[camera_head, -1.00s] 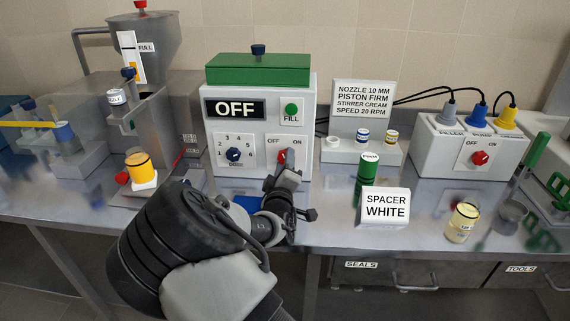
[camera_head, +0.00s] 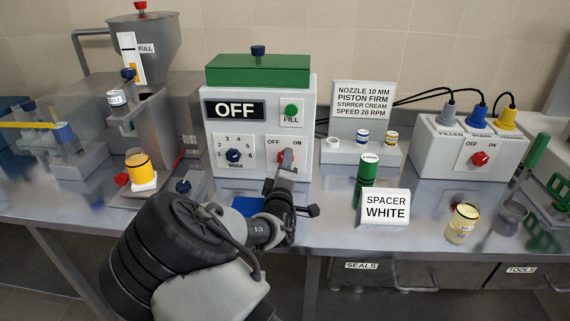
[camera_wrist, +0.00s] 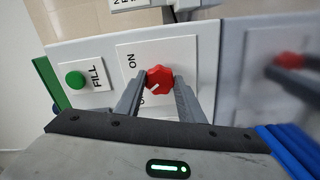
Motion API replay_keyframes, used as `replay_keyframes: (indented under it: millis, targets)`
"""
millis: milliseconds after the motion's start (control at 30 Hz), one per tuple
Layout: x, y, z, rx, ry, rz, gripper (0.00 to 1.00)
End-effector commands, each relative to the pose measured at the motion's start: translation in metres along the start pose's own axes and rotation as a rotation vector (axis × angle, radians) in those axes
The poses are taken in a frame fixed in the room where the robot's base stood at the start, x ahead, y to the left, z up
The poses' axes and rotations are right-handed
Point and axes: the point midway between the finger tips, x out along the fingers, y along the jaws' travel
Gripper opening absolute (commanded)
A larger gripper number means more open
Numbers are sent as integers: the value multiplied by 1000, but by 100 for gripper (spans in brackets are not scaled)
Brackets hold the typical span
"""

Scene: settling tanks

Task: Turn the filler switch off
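The filler is a white box (camera_head: 211,125) with a green lid, and its display (camera_head: 235,109) reads OFF. Its red switch knob (camera_head: 283,156) sits low on the right of the front, between OFF and ON labels; my gripper (camera_head: 286,160) partly covers it. In the wrist view the red knob (camera_wrist: 159,79) lies between the fingertips of my gripper (camera_wrist: 161,80). The fingers are open, with narrow gaps showing beside the knob. Its white mark points down-left, towards the partly hidden OFF label and away from ON.
A green FILL button (camera_head: 291,109) is above the switch, and a dose dial (camera_head: 234,155) is to its left. Another red switch (camera_head: 480,158) is on the plug box.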

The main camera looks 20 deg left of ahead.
Motion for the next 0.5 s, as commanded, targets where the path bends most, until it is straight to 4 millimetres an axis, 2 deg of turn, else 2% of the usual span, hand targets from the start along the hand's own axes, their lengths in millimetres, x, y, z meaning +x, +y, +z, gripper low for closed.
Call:
replay_keyframes:
  millis: [33,100,367,500]
  targets:
    - [0,-1,0,-3,-1,-1,42]
    - [0,-1,0,-2,-1,-1,54]
    - [0,0,0,-1,0,-1,54]
    - [-7,0,0,0,0,-2,54]
